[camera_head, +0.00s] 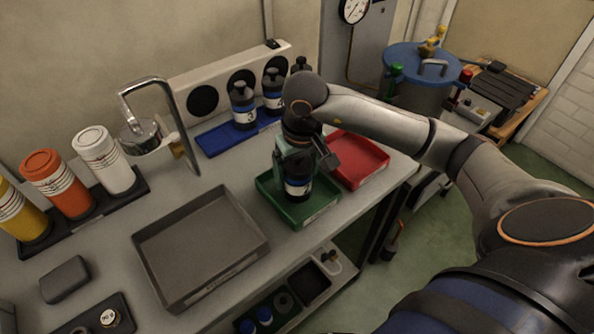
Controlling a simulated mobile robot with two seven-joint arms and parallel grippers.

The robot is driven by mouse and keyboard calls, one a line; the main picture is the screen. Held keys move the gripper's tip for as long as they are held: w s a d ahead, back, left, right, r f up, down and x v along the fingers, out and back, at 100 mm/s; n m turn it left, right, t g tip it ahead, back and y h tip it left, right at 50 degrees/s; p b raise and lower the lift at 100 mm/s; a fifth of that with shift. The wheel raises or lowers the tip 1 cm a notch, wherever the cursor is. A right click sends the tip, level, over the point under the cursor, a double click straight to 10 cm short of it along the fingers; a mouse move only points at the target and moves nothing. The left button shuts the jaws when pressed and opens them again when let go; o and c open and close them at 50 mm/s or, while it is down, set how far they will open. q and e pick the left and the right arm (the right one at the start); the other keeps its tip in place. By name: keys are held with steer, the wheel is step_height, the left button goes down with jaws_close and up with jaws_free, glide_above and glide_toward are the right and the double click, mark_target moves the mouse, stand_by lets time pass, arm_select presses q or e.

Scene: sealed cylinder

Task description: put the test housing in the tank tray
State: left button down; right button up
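A black cylindrical housing with a blue-and-white label (298,188) stands upright at the green tray (268,203). Whether its base rests on the tray floor is hard to tell. My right gripper (303,160) is over the top of this housing, pointing down, with its fingers around the upper part. Whether they press on it or stand slightly apart cannot be made out. The writing on the green tray's front is too small to read, so I cannot confirm which tray is the tank tray. My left gripper is not in view.
Several similar black bottles (243,108) stand on a blue tray (216,139) behind. A red tray (372,163) lies to the right, an empty grey tray (190,246) to the left. A tap (141,135) and coloured canisters (66,184) stand further left.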

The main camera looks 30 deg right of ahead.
steer(key=shift+o, duration=0.8)
steer(key=shift+r, duration=0.2)
steer(key=r, duration=0.7)
steer(key=s+r, duration=0.1)
steer(key=r, duration=0.2)
steer(key=shift+s+r+p, duration=0.1)
steer(key=shift+r+p, duration=0.2)
steer(key=shift+r, duration=0.1)
steer(key=shift+s+r, duration=0.15)
steer(key=shift+r, duration=0.4)
